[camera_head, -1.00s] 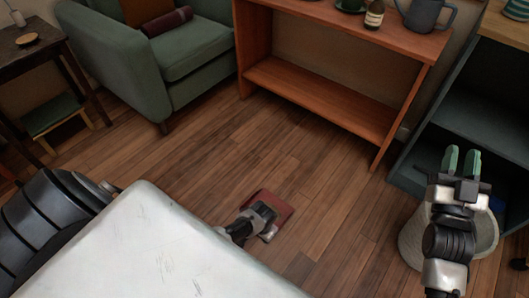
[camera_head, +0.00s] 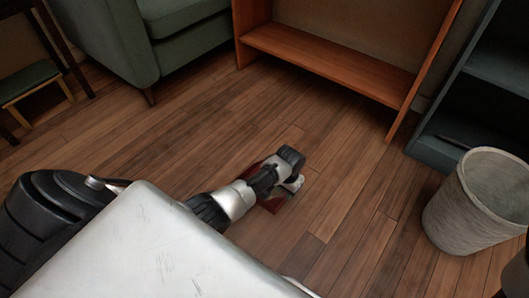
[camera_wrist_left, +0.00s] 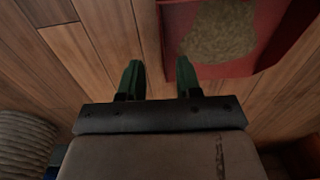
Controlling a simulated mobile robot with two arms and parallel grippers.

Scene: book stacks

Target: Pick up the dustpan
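The red dustpan (camera_head: 271,205) lies on the wooden floor in the head view, largely covered by my left arm and gripper (camera_head: 287,172). In the left wrist view the dustpan (camera_wrist_left: 287,42) is at the upper right, with a brownish, dust-like patch inside its red walls. My left gripper (camera_wrist_left: 159,70) shows two green fingers set apart with nothing between them. Its right finger is close to the near left corner of the dustpan; I cannot tell whether they touch. The dustpan's handle is not clearly visible. My right gripper is out of view.
A grey woven basket (camera_head: 474,205) stands at the right, by a dark shelf (camera_head: 436,151). An orange-brown wooden shelf (camera_head: 330,66) and a green armchair (camera_head: 120,45) stand behind. A small stool (camera_head: 28,83) is at the left. Floor between them is clear.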

